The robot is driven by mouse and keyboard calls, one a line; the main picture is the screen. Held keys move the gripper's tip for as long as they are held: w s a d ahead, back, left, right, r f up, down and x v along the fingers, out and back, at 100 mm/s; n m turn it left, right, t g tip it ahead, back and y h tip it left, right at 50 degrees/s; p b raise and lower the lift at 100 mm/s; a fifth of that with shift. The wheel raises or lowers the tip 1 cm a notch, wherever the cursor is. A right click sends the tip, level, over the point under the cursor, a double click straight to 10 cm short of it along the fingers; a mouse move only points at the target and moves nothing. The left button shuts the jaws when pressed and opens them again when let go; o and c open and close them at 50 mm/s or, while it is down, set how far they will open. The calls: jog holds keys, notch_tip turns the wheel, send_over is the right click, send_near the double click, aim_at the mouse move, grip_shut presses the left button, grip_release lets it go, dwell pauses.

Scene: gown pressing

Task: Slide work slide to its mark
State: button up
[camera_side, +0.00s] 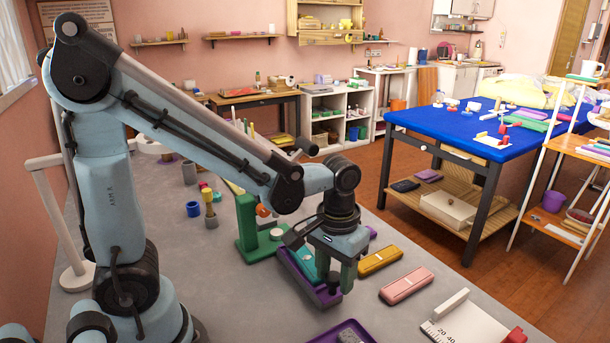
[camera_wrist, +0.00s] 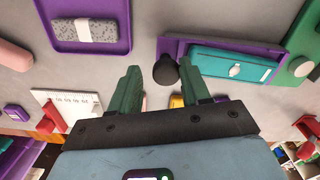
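A purple tray-like piece (camera_side: 296,276), which looks like the work slide, lies under my gripper, with a teal case (camera_side: 303,257) in it. In the wrist view the same purple slide (camera_wrist: 174,48) carries the teal case (camera_wrist: 230,63) and has a dark knob (camera_wrist: 166,70) at its near end. My gripper (camera_side: 335,272) points down over this end. Its green fingers (camera_wrist: 160,75) are apart, and the knob appears between their tips. I cannot tell whether either finger touches it. A green press stand (camera_side: 251,232) stands at the slide's far end. No mark is clearly identifiable.
A yellow case (camera_side: 380,260) and a pink case (camera_side: 406,284) lie to the right. A white scale board (camera_side: 462,325) with an upright fence and red block stands at front right. A purple tray (camera_wrist: 118,42) holds a speckled grey block (camera_wrist: 84,30). Grey bench shows between them.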

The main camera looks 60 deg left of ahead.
jog(key=shift+o, duration=1.2)
notch_tip(320, 180, up, 12)
jog(key=shift+s+a, duration=0.1)
jog(key=s+a+f+m+t, duration=0.1)
jog(key=a+f+m+t, duration=0.2)
jog(key=t, duration=0.4)
jog(key=shift+s+a+f, duration=0.35)
jog(key=shift+f, duration=0.55)
